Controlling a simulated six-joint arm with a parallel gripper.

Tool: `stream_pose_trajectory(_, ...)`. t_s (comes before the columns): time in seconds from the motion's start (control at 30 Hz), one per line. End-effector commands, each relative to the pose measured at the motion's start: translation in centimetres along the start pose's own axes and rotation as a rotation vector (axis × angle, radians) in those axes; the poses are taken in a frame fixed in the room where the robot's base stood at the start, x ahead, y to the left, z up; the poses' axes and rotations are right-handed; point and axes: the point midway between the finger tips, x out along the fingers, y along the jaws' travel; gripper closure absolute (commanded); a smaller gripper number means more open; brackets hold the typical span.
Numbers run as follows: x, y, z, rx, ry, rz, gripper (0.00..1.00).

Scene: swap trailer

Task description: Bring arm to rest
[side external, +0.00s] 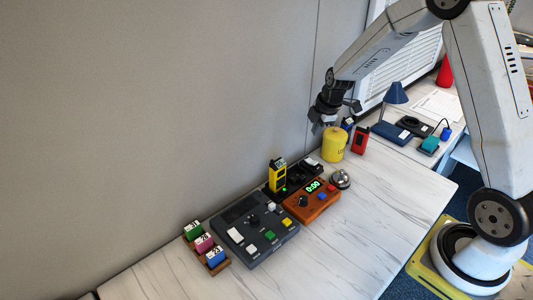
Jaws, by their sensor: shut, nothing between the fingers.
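My gripper (335,109) hangs at the end of my arm, above and slightly left of a yellow cylinder (334,144) near the back of the table. Its dark fingers are shut, with nothing seen held in them. Whether the fingers touch the cylinder's top cannot be told from this view.
On the white table (370,225) stand a dark control panel (247,246), an orange timer box (312,207), a yellow device (276,176), a silver bell (341,179), a red device (360,140) and a rack (192,247) of coloured blocks. A grey wall rises behind. The front right table is clear.

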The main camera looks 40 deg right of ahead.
Motion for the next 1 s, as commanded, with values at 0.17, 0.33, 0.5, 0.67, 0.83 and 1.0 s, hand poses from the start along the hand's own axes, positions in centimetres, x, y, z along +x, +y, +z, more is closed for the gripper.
stream_pose_trajectory(0.17,-1.7,-2.6,-2.0,0.171,-0.005,-0.008,1.00)
stream_pose_trajectory(0.33,-3.2,-5.3,-3.6,0.340,-0.011,-0.014,1.00)
stream_pose_trajectory(0.5,-4.5,-8.2,-4.8,0.509,-0.019,-0.019,1.00)
stream_pose_trajectory(0.67,-5.7,-11.1,-5.8,0.667,-0.025,-0.021,1.00)
stream_pose_trajectory(0.83,-6.8,-14.2,-6.4,0.835,-0.032,-0.023,1.00)
stream_pose_trajectory(1.0,-7.7,-17.2,-6.8,0.998,-0.038,-0.023,1.00)
